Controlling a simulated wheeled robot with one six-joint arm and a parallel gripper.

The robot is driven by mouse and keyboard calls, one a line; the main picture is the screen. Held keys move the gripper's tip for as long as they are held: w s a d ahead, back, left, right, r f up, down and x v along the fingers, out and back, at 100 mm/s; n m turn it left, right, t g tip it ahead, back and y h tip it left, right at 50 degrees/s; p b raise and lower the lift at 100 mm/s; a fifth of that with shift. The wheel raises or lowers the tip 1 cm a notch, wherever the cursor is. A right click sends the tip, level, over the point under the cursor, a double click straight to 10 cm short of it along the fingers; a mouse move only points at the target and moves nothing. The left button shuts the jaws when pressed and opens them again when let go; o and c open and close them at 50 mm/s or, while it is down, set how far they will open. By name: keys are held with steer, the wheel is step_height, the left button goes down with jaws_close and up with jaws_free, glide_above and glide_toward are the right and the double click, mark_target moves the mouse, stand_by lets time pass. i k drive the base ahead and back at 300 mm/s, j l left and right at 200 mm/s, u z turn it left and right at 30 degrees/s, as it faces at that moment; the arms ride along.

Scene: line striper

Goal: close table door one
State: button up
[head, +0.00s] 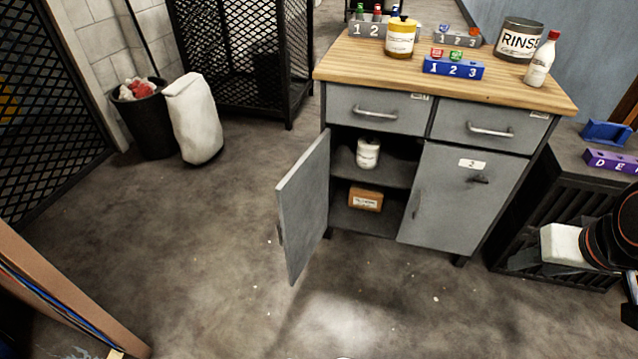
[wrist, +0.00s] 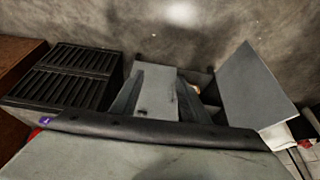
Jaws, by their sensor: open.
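The work table (head: 440,81) has a wooden top and grey metal doors. Its left door (head: 304,205) stands wide open, swung out toward me; the shelves behind it show. This open door also shows at the right of the wrist view (wrist: 255,88). The right door (head: 465,195), labelled 2, looks shut; it shows near the middle of the wrist view (wrist: 154,97). Any number on the open door is hidden. My gripper (wrist: 157,92) is open and empty in the wrist view, apart from the open door. In the head view my arm is at the right edge.
A white container (head: 368,153) and a brown box (head: 365,199) sit on the inside shelves. Two drawers (head: 376,111) above are shut. A black slatted crate (head: 553,215) stands right of the table. A bin (head: 150,130) and white sack (head: 194,118) stand left. Floor before the open door is clear.

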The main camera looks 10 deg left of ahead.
mark_target(302, 194)
steer(key=i+j+z, duration=0.2)
steer(key=j, duration=0.9)
steer(key=i+j+z, duration=0.2)
steer(key=j, duration=0.9)
steer(key=j+z, duration=0.15)
steer(key=j, duration=0.9)
steer(key=k+l+z, duration=0.2)
steer(key=l+z, duration=0.15)
steer(key=l, duration=0.15)
steer(key=k+l+z, duration=0.2)
steer(key=l, duration=0.15)
